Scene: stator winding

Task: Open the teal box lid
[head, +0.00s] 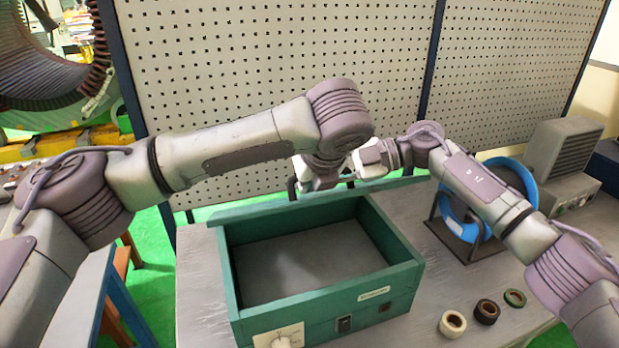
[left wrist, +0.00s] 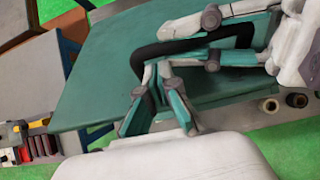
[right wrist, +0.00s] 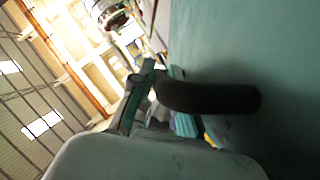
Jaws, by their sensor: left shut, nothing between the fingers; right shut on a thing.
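The teal box (head: 405,280) stands on the table, its inside open to view. Its teal lid (head: 240,210) is raised at the back, seen nearly edge-on in the head view. The lid's broad face (left wrist: 100,70) and black handle (left wrist: 180,45) show in the left wrist view. My right gripper (head: 362,165) is shut on the handle, which also shows in the right wrist view (right wrist: 215,97). My left gripper (head: 318,182) is shut and empty beside the handle's left end; whether it touches is unclear.
Rolls of tape (head: 487,311) lie right of the box. A blue ring on a stand (head: 460,222) and a grey machine (head: 562,165) stand further right. A perforated panel (head: 270,50) rises behind the table.

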